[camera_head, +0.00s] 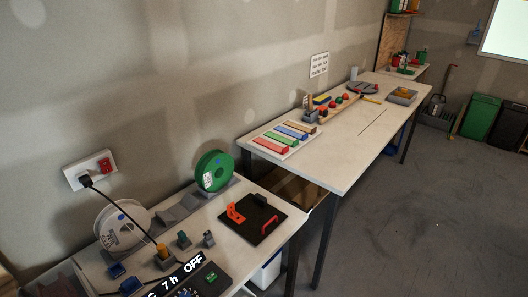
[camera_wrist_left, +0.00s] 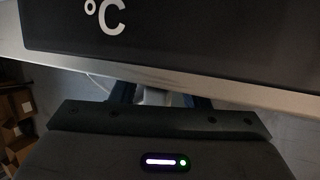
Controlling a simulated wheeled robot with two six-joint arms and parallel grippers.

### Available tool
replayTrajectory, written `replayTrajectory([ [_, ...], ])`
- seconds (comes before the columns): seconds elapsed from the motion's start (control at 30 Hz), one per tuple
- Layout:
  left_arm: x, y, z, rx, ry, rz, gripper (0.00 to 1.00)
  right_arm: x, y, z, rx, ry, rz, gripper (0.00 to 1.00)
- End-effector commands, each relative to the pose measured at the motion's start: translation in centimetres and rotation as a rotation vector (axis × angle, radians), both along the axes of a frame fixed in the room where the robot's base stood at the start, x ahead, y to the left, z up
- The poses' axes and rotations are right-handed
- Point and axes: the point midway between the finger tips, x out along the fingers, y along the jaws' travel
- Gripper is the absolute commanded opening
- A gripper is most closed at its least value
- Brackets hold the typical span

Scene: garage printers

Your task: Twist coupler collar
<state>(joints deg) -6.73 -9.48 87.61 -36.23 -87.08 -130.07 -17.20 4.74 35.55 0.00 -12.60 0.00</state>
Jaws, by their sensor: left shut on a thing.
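In the left wrist view, my left gripper (camera_wrist_left: 157,96) shows only the lower parts of its two dark fingers. A dark panel with a silver edge and a white "°C" mark (camera_wrist_left: 170,38) covers the fingertips. A pale thing (camera_wrist_left: 153,97) shows between the fingers, and the gripper is shut on it. I cannot tell whether it is the coupler collar. In the head view, small fittings stand on the near bench: a yellow-topped one (camera_head: 162,251), a green-topped one (camera_head: 183,239) and a grey one (camera_head: 208,239). Neither gripper shows in the head view.
The near bench (camera_head: 240,258) also holds a green spool (camera_head: 214,171), a white spool (camera_head: 122,226) and a black tray (camera_head: 262,219) with orange parts. A dark display panel (camera_head: 190,284) lies at the front. The far bench (camera_head: 330,165) holds coloured bars.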

Motion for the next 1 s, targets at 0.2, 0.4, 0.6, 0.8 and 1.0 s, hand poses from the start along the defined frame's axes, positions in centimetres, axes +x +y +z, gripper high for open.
replayTrajectory([
  [0.2,-0.2,0.2,0.3,-0.044,-0.052,0.000,0.19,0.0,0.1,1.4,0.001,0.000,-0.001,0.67],
  [0.4,-0.3,0.3,0.4,-0.088,-0.105,0.000,0.19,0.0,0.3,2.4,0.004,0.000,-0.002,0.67],
  [0.6,-0.4,0.3,0.3,-0.138,-0.164,-0.001,0.19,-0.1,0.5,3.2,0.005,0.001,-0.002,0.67],
  [0.8,-0.4,0.4,0.2,-0.159,-0.189,0.000,0.19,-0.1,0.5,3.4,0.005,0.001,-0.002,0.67],
  [1.0,-0.4,0.3,0.1,-0.158,-0.188,0.000,0.19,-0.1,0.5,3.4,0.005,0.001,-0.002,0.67],
])
